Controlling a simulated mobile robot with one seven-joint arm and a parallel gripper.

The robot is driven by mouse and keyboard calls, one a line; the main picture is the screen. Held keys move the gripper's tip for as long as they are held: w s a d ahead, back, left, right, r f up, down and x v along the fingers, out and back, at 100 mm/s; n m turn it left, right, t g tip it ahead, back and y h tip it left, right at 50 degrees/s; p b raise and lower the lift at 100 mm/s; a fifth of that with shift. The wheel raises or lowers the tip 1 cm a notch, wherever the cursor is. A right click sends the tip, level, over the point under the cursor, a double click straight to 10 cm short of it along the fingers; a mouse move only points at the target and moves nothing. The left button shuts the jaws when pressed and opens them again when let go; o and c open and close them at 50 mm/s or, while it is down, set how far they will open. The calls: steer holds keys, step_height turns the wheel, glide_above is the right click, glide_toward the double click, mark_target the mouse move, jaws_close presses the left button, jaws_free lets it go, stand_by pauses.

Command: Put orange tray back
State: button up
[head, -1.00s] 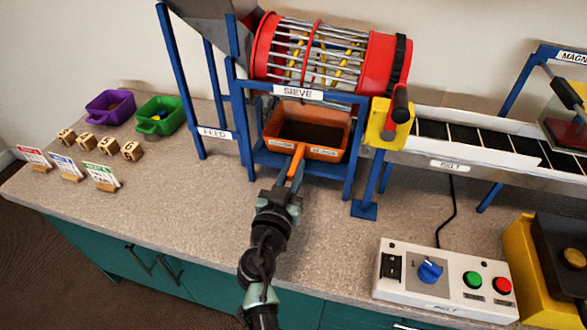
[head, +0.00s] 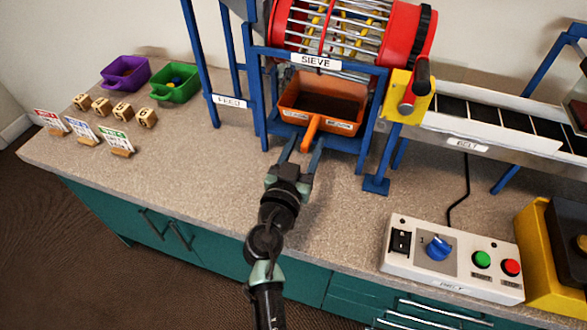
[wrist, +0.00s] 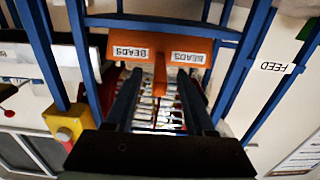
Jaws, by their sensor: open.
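The orange tray (head: 345,124) sits inside the blue stand under the sieve drum, with dark contents or a dark floor inside. Its front carries labels that read BEADS in the wrist view (wrist: 160,50). Its orange handle (head: 311,133) sticks out toward me. My gripper (head: 304,148) is open at the front of the stand, with its fingertips near the handle's end. In the wrist view the handle (wrist: 160,85) shows between the two spread fingers, with no visible contact.
The sieve drum (head: 328,25) is above, with a yellow crank block (head: 405,97) at its right. Blue posts flank the tray. A control box (head: 452,258) stands front right. Purple (head: 125,72) and green (head: 176,82) bins stand at the left.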

steer(key=b+v, duration=0.1)
steer(key=v, duration=1)
steer(key=w+d+r+m+t, duration=0.1)
steer(key=d+r+t, duration=0.1)
steer(key=r, duration=1)
steer(key=w+d+r+t, duration=0.1)
steer(key=w+r, duration=0.1)
steer(key=r, duration=1.1)
steer(key=s+a+r+n+t+y+p, duration=0.1)
steer(key=s+r+n+t+y, duration=0.1)
steer(key=s+r, duration=0.5)
steer(key=s+r+n+t+y+p, duration=0.1)
steer(key=s+r+t+y, duration=0.15)
steer(key=r, duration=0.85)
steer(key=s+a+r+n+t+y+p, duration=0.1)
steer(key=s+r+n+t, duration=0.2)
steer(key=r, duration=0.6)
step_height(320, 180, up, 20)
steer(key=m+p, duration=0.1)
steer(key=p, duration=1.9)
steer(key=shift+s+d, duration=0.15)
steer(key=shift+s, duration=0.25)
steer(key=shift+f, duration=0.1)
